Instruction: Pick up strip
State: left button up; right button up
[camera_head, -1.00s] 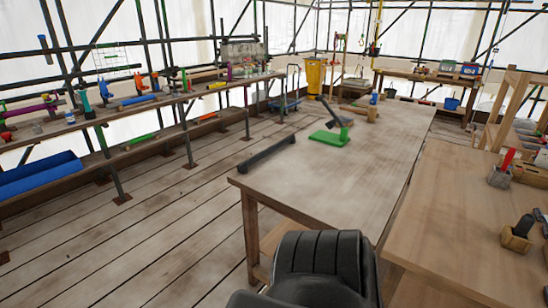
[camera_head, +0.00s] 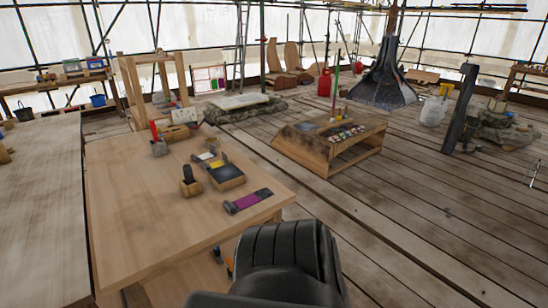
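I see nothing that I can name as the strip for certain. A flat, bar-like piece with dark ends and a purple middle (camera_head: 248,201) lies near the right edge of the light wooden table (camera_head: 140,235). Behind it on the same table lies a dark block with a yellow patch (camera_head: 226,175). Neither of my grippers shows in the head view, so their state and any load are hidden.
Small holders with a black handle (camera_head: 189,182) and a red-handled tool (camera_head: 157,138) stand on the table. Another table (camera_head: 40,200) adjoins at left. A low wooden stand (camera_head: 325,150) and a black flared spire (camera_head: 388,78) stand beyond. Plank floor at right is mostly open.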

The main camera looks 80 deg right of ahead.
aim_at(211, 166)
jog(key=z, duration=2.75)
jog(key=i, duration=0.6)
jog(key=u, duration=0.05)
